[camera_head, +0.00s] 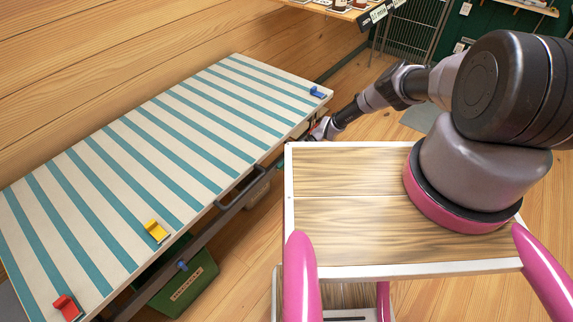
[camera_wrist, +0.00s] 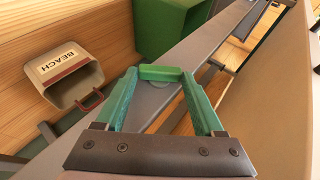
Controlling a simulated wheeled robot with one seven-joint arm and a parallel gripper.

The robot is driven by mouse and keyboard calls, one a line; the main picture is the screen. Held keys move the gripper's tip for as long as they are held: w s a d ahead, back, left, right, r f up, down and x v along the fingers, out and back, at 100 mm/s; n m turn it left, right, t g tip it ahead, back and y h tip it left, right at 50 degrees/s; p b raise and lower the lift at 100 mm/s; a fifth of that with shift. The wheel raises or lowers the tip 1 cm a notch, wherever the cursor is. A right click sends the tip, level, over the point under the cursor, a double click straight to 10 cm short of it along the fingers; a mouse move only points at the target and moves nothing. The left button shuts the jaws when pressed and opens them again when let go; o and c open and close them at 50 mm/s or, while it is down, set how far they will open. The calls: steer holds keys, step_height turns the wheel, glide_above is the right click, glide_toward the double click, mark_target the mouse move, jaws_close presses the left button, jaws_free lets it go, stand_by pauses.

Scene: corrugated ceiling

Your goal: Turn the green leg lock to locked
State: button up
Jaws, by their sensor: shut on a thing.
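The green leg lock (camera_wrist: 161,72) is a short green bar on a grey rail (camera_wrist: 205,42) in the wrist view. My gripper (camera_wrist: 157,80) has its two green-faced fingers at either end of this bar, shut on it. The lock cannot be made out there. The wrist view does not show clearly whether the lock is set to locked.
Blue (camera_head: 317,92), yellow (camera_head: 156,230) and red (camera_head: 67,306) pieces sit on the table top. A green bin (camera_head: 185,285) stands below its near side. A box marked BEACH (camera_wrist: 62,75) and a green box (camera_wrist: 165,25) lie beyond the rail.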

steer(key=shift+s+d+f, duration=0.1)
steer(key=shift+s+f, duration=0.1)
steer(key=o, duration=1.4)
steer(key=shift+w+r, duration=0.1)
steer(key=v, duration=1)
steer(key=shift+w+d+r, duration=0.15)
steer(key=shift+d+r, duration=0.05)
steer(key=shift+d, duration=0.05)
